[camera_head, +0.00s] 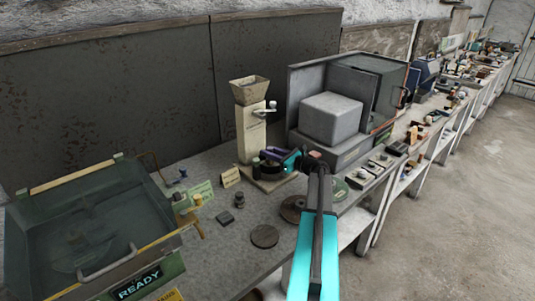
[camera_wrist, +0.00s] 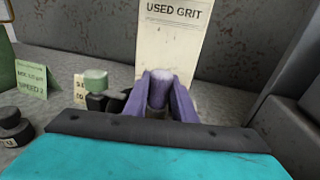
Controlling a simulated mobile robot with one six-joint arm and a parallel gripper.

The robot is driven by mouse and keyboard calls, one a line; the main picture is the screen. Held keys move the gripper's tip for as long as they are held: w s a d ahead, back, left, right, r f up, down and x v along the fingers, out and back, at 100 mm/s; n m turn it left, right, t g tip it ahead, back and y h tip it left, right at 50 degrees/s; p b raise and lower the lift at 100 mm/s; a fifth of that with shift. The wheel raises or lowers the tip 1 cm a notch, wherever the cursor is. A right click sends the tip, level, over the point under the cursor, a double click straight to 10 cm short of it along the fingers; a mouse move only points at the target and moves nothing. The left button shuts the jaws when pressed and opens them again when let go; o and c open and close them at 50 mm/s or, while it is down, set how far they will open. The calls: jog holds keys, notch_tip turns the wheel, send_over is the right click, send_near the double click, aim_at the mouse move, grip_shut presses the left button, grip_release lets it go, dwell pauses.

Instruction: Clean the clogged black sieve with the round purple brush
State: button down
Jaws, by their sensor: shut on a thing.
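My gripper (camera_wrist: 165,98) has purple fingers and is shut on the round purple brush (camera_wrist: 158,93), whose pale tip points away from me toward the "USED GRIT" column. In the head view my gripper (camera_head: 268,154) is at the foot of the grit column, above its base. A dark round thing (camera_head: 268,167) lies on that base just under the gripper; it may be the black sieve, but the arm partly hides it and I cannot see its mesh. Whether the brush touches it cannot be told.
The grit column (camera_head: 251,132) with its hopper stands behind the gripper. A grey open-fronted cabinet (camera_head: 330,118) is close on the right. Two dark discs (camera_head: 265,236) (camera_head: 293,207) lie on the bench in front. A green basin (camera_head: 90,235) fills the left.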

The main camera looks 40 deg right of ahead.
jog(key=shift+d, duration=0.35)
jog(key=shift+d, duration=0.1)
